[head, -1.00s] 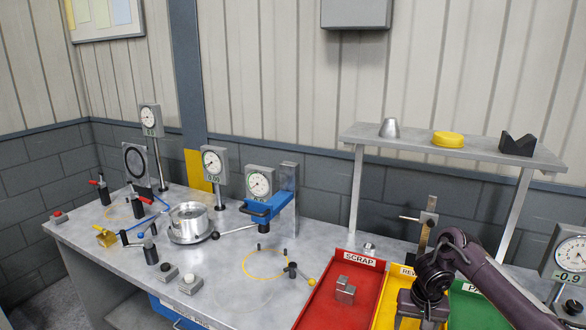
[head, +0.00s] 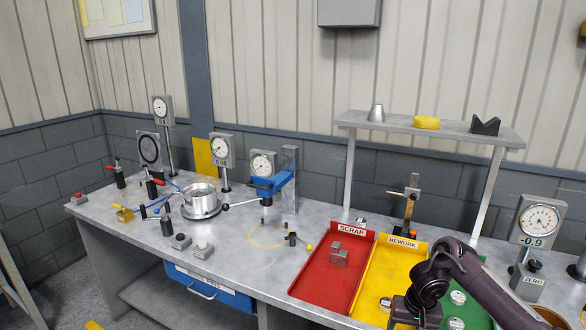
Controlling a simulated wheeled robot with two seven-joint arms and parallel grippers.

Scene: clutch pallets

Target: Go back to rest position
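My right arm comes in from the lower right, and its dark gripper (head: 408,312) points down over the front of the yellow REWORK tray (head: 388,265) and the green tray (head: 478,312). Its fingertips are not clear, so I cannot tell whether it is open or shut, and no held part can be made out. A round silver part (head: 385,303) lies in the yellow tray beside the gripper. Round silver parts (head: 457,297) lie in the green tray, partly behind my arm. My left gripper is not in view.
The red SCRAP tray (head: 325,283) holds metal blocks (head: 338,256). Dial gauges (head: 540,222), a silver drum fixture (head: 200,200) and a blue clamp arm (head: 270,184) stand on the bench. A shelf (head: 430,130) rises behind the trays. Some bare bench (head: 240,265) shows in front.

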